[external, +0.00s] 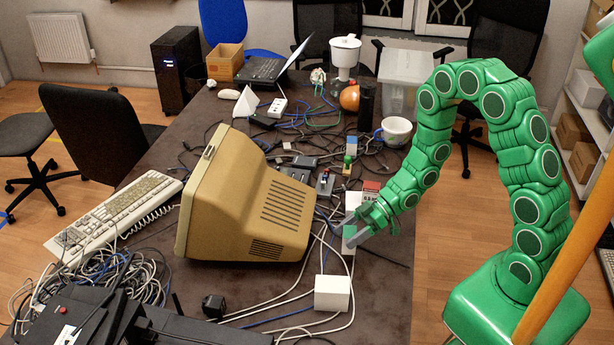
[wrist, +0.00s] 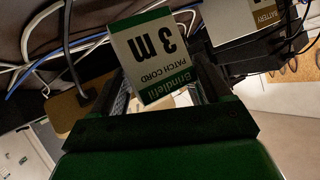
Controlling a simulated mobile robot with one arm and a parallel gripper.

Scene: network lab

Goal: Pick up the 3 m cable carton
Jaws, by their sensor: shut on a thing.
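The 3 m cable carton (wrist: 156,52) is white with green bands and reads "3 m PATCH CORD", upside down in the wrist view. My gripper (wrist: 160,90) is shut on it, with one finger at each side of its lower part. In the external view my green arm reaches down to the right of the beige monitor, and my gripper (external: 358,234) is low over the dark table. The carton (external: 349,233) shows there as a small white and green patch at the fingers, partly hidden. I cannot tell whether it touches the table.
The beige monitor (external: 248,205) stands close on the left. A white box (external: 333,293) lies nearer the front, among loose cables. A box marked "BATTERY" (wrist: 230,18) shows in the wrist view.

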